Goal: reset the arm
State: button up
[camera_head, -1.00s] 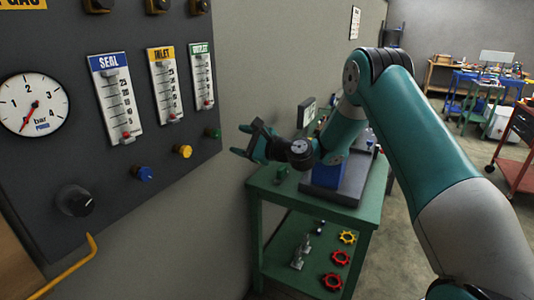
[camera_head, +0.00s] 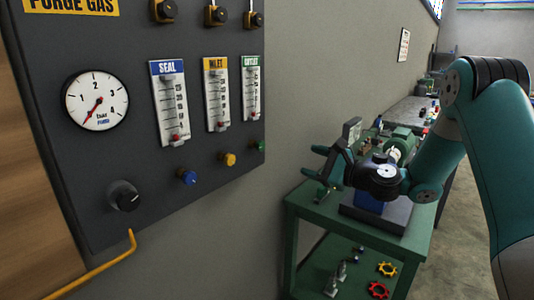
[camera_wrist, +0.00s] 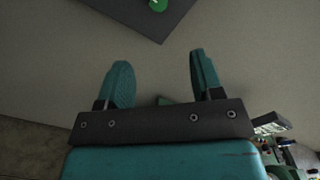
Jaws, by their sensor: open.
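My gripper (camera_head: 322,172) is teal with dark parts and is in front of the grey wall, right of the purge gas panel (camera_head: 60,150). Its two fingers are apart with nothing between them. In the wrist view my gripper (camera_wrist: 158,80) also shows open and empty, facing the wall, with the panel's lower corner (camera_wrist: 150,30) and a green knob (camera_wrist: 158,5) beyond it. The arm is bent, coming in from the right in the head view.
The panel carries a round gauge (camera_head: 96,100), a black knob (camera_head: 124,196), a blue knob (camera_head: 187,177) and a yellow knob (camera_head: 229,159). A green table (camera_head: 300,208) with equipment stands below my gripper. Red (camera_head: 378,290) and yellow (camera_head: 387,269) handwheels lie on its lower shelf. A yellow pipe (camera_head: 95,268) runs below the panel.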

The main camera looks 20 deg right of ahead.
jog(key=s+a+r+n+g, duration=0.2)
jog(key=s+a+n+g, duration=0.3)
jog(key=s+a+n, duration=0.35)
jog(key=s+a+r+n+g, duration=0.2)
jog(key=s+a+n+g, duration=0.45)
jog(key=a+n, duration=0.2)
jog(key=s+d+f+n+g+h, duration=0.1)
jog(key=s+n+h, duration=0.5)
jog(key=s, duration=1.4)
jog(key=d+n+g, duration=0.1)
jog(key=n+g, duration=0.1)
jog(key=n, duration=0.2)
jog(key=shift+s+f, duration=0.15)
jog(key=shift+s, duration=0.15)
